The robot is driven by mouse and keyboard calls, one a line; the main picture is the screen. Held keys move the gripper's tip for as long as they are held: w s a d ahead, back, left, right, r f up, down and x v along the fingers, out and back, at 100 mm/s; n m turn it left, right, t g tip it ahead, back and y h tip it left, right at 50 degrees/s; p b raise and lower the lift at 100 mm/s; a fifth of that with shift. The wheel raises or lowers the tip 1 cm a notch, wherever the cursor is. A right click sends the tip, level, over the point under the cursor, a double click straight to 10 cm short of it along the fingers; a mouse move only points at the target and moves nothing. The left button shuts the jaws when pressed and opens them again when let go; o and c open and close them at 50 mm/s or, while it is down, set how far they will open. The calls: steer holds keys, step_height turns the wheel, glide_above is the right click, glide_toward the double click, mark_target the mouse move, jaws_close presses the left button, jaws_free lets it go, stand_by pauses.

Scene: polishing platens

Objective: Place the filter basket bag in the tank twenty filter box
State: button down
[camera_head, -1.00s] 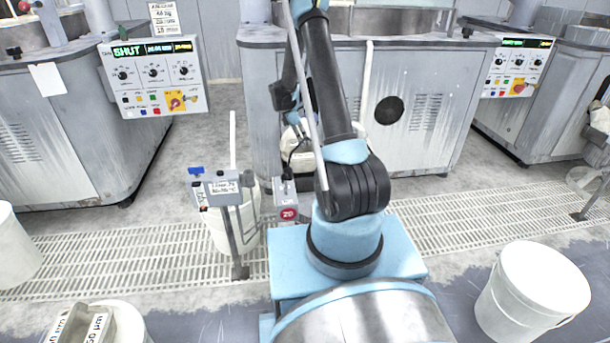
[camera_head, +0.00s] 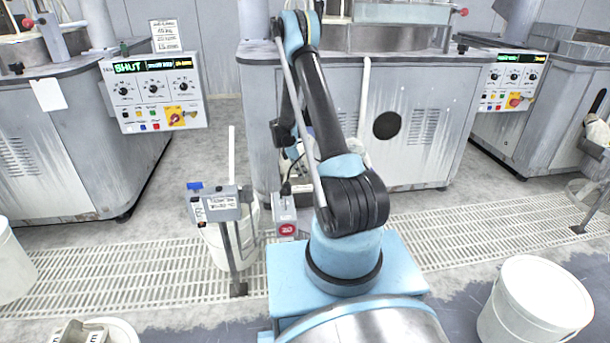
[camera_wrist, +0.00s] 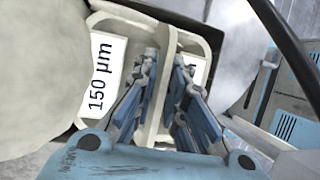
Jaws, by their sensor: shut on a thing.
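My gripper (camera_wrist: 165,65) has blue-backed fingers closed from both sides on the pale central bar of the filter basket bag (camera_wrist: 125,27). The bag has a cream, rounded rim with a recess on each side of the bar, and a white "150 µm" label shows in the left one. Its lower part is hidden from the wrist. In the head view, my arm hides the gripper, and only a bit of pale material shows behind the arm. A small grey box with a red "20" disc (camera_head: 286,229) stands left of my arm; its inside is not visible.
A grey stand with a sign (camera_head: 222,205) and a white bucket behind it are left of the "20" box. A lidded white bucket (camera_head: 535,295) stands at right front. Grey machines (camera_head: 420,120) line the back. A floor grating (camera_head: 110,280) crosses the front.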

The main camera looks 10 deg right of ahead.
steer(key=c, duration=1.6)
jaws_free()
steer(key=shift+c, duration=0.2)
steer(key=shift+r, duration=0.1)
